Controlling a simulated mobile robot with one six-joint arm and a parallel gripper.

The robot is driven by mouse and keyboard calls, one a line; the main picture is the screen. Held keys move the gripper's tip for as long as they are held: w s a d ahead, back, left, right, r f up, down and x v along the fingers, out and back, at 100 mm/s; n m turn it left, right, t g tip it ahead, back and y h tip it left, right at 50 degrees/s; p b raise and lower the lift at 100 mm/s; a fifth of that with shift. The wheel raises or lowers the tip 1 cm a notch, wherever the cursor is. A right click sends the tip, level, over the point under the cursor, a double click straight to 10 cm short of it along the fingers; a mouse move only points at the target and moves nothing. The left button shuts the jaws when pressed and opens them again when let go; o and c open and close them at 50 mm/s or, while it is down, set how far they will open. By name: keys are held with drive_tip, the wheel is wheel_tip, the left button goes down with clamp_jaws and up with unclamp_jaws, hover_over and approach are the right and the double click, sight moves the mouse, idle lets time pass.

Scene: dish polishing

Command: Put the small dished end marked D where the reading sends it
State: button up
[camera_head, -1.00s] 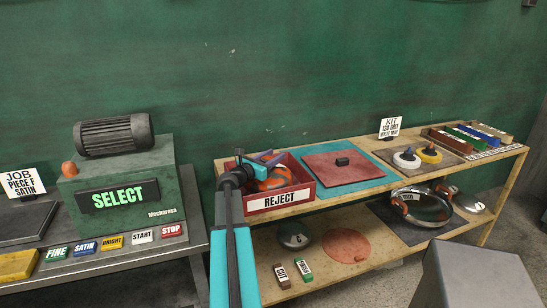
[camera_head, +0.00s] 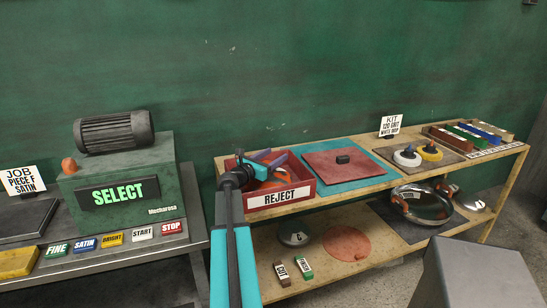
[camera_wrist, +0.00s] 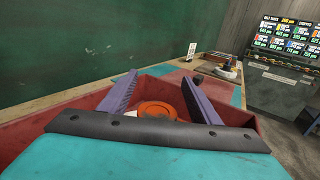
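My gripper (camera_head: 268,162) is over the red REJECT bin (camera_head: 281,198). In the wrist view its two purple fingers (camera_wrist: 160,80) stand apart, open, with nothing seen clamped between them. An orange round piece (camera_wrist: 157,111) lies low between the fingers, inside the bin; it also shows as orange in the head view (camera_head: 262,187). No letter can be read on it, so I cannot tell whether it is the dished end marked D. A small dark dished piece (camera_head: 294,233) with a white label, seemingly E, sits on the lower shelf.
The polishing machine (camera_head: 112,172) reads SELECT, with several labelled buttons in front. A teal mat with a red pad (camera_head: 343,174) is right of the bin. Large shiny dishes with orange clips (camera_head: 422,205) stand on the lower shelf. Compound bars (camera_head: 470,135) lie at the far right.

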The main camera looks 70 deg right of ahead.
idle(0.3)
drive_tip(key=shift+r+p, duration=0.3)
drive_tip(key=shift+r, duration=0.2)
drive_tip(key=shift+w+a+r, duration=0.1)
drive_tip(key=shift+a, duration=0.05)
drive_tip(key=b+v, duration=0.1)
drive_tip(key=v, duration=1)
drive_tip(key=shift+a+b, duration=0.35)
drive_tip(key=shift+b, duration=0.05)
